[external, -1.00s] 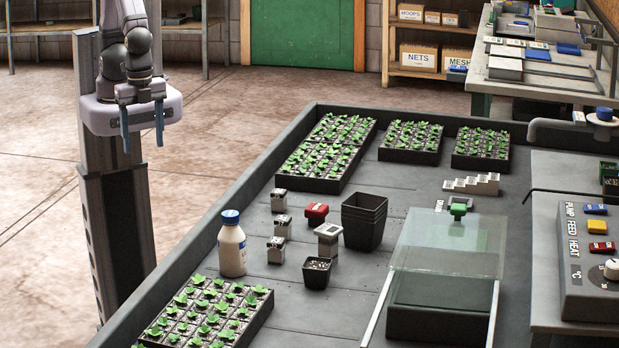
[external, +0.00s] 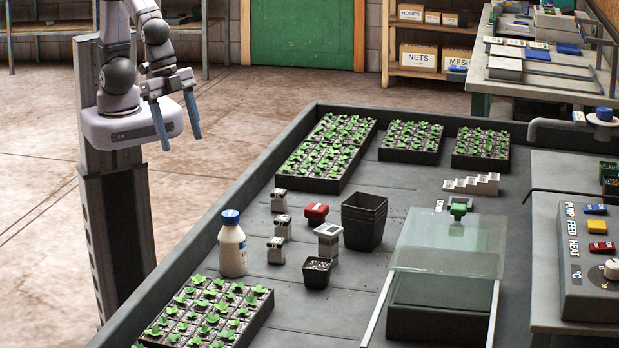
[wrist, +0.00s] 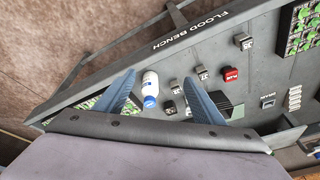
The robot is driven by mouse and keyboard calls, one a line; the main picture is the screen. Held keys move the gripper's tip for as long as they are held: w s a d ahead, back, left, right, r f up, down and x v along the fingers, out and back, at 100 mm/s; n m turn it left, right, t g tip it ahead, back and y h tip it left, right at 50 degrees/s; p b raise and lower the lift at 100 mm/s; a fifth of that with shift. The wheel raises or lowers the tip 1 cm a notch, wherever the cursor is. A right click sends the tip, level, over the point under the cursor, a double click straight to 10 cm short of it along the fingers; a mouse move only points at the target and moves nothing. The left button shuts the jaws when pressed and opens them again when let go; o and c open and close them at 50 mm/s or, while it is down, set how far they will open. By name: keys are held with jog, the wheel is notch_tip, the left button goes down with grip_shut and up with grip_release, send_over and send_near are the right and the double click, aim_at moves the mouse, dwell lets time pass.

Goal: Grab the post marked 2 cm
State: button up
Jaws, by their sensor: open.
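Three small grey-and-white posts stand in a rough row on the flood bench: a far post (external: 279,200), a middle post (external: 283,226) and a near post (external: 276,250). They also show in the wrist view as a right post (wrist: 243,40), a middle post (wrist: 202,72) and a left post (wrist: 175,86). Their markings are too small to read, so I cannot tell which says 2 cm. My gripper (external: 181,143) is open and empty, left of the bench and above it, well apart from the posts. Its blue fingers (wrist: 159,76) spread in the wrist view.
A white bottle with a blue cap (external: 232,248) stands left of the near post. A red-topped block (external: 316,213), a white-topped block (external: 328,240), a small filled pot (external: 317,272) and stacked black pots (external: 364,222) stand to the right. A seedling tray (external: 264,310) lies in front.

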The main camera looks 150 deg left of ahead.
aim_at(336, 236)
jog(key=w+a+n+t+y+b, duration=0.35)
jog(key=w+a+t+b, duration=0.7)
jog(key=w+a, duration=1.35)
jog(key=shift+g+y, duration=0.55)
jog(key=shift+g, duration=0.1)
notch_tip(336, 236, down, 20)
jog(key=shift+r+b, duration=0.1)
jog(key=shift+b, duration=0.85)
jog(key=shift+x, duration=1.15)
jog(key=shift+w+a+f+p, duration=0.15)
jog(key=shift+w, duration=0.4)
jog(key=shift+w+a+f+p, duration=0.1)
jog(key=shift+w+f+p, duration=0.1)
jog(key=shift+w, duration=0.4)
jog(key=shift+w+a+f+p, duration=0.1)
jog(key=shift+w+a+p, duration=0.05)
jog(key=shift+w, duration=0.4)
jog(key=shift+x, duration=0.85)
jog(key=c, duration=1.1)
